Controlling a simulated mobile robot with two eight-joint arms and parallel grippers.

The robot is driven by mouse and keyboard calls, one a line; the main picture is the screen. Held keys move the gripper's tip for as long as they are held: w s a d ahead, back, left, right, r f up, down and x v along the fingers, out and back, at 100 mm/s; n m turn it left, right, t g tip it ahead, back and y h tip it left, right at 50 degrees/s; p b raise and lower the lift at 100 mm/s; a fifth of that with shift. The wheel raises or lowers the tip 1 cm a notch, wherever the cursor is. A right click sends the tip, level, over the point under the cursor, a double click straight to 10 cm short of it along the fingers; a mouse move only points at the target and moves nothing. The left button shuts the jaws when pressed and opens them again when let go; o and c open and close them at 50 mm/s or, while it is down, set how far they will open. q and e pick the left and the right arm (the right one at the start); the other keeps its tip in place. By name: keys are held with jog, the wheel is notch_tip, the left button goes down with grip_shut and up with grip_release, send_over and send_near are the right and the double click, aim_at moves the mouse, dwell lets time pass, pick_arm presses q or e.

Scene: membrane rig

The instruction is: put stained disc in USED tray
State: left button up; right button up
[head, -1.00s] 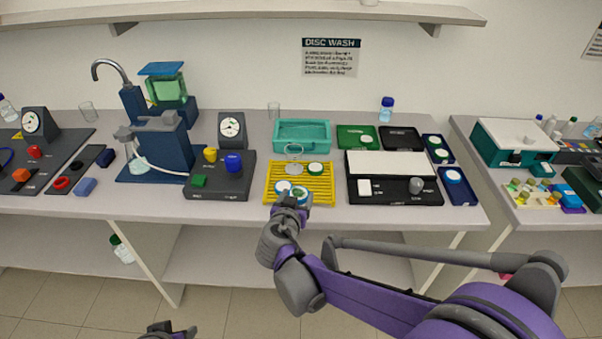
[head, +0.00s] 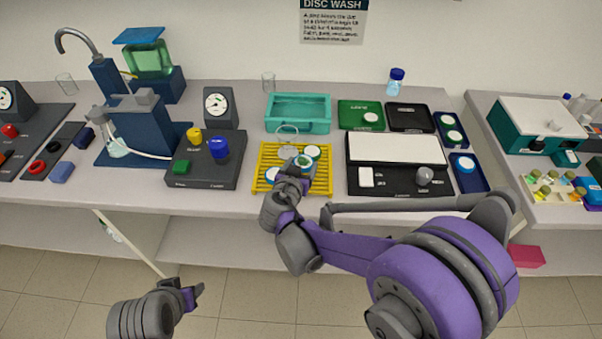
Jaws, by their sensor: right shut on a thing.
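My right gripper (head: 298,169) is over the yellow slatted rack (head: 258,162), shut on a small round disc (head: 304,161) with a pale middle and a greenish-blue rim. The disc seems to be just above the slats. A white disc with a green edge (head: 313,151) is right behind it, and a white and blue disc (head: 271,173) lies at the rack's front left. Stains are too small to make out. An empty black tray (head: 410,117) stands at the back right; its label is unreadable. My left gripper (head: 193,294) is low in front of the bench, its jaws unclear.
A green tray (head: 352,113) with a disc stands left of the black tray. Blue trays (head: 468,186) with discs are at the bench's right end. A teal basin (head: 298,126) is behind the rack, a wire loop between them. A black device with a white plate (head: 392,150) is right of the rack.

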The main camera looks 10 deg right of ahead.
jog(key=shift+w+f, duration=0.1)
jog(key=shift+f, duration=1.85)
jog(key=shift+f+b, duration=0.15)
jog(key=shift+b, duration=0.15)
jog(key=o, duration=1.1)
jog(key=shift+w, duration=0.1)
jog(key=shift+c, duration=0.2)
